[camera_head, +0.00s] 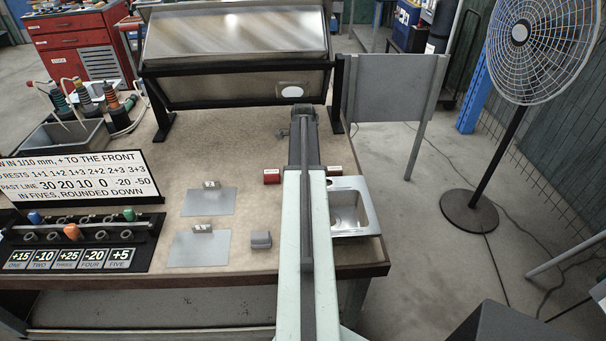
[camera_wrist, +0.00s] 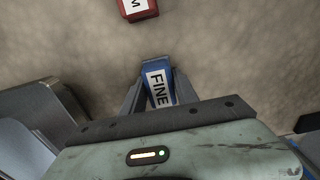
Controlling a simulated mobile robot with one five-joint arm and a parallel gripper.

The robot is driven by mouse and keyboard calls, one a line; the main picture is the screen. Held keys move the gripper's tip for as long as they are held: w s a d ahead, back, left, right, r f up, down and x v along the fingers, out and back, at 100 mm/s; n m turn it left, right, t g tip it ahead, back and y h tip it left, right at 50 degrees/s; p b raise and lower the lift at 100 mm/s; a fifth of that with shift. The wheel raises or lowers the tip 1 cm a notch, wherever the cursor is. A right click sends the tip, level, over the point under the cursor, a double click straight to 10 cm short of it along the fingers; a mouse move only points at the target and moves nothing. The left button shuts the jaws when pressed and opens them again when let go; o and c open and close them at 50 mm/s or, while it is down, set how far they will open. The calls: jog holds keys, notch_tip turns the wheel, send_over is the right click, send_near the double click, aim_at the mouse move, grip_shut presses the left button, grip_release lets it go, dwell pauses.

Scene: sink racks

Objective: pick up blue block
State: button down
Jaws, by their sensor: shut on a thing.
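The blue block (camera_wrist: 157,72) carries a white label reading FINE and sits between the two fingers of my gripper (camera_wrist: 156,88) in the wrist view. The fingers are shut on its sides. I cannot tell whether it touches the surface below or is held just above it. In the head view my arm covers the middle of the bench, and neither the blue block nor the fingertips can be made out there.
A red block (camera_wrist: 138,9) lies just beyond the blue one; a red block (camera_head: 271,177) shows left of my arm in the head view. A sink (camera_head: 350,228) is to the right. Grey plates (camera_head: 209,204) and a labelled rack (camera_head: 75,240) are to the left.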

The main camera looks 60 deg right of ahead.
notch_tip(320, 180, up, 10)
jog(key=p, duration=0.9)
jog(key=shift+p, duration=0.35)
jog(key=shift+f, duration=0.1)
jog(key=c, duration=1.7)
grip_release()
jog(key=c, duration=0.4)
jog(key=shift+c, duration=0.2)
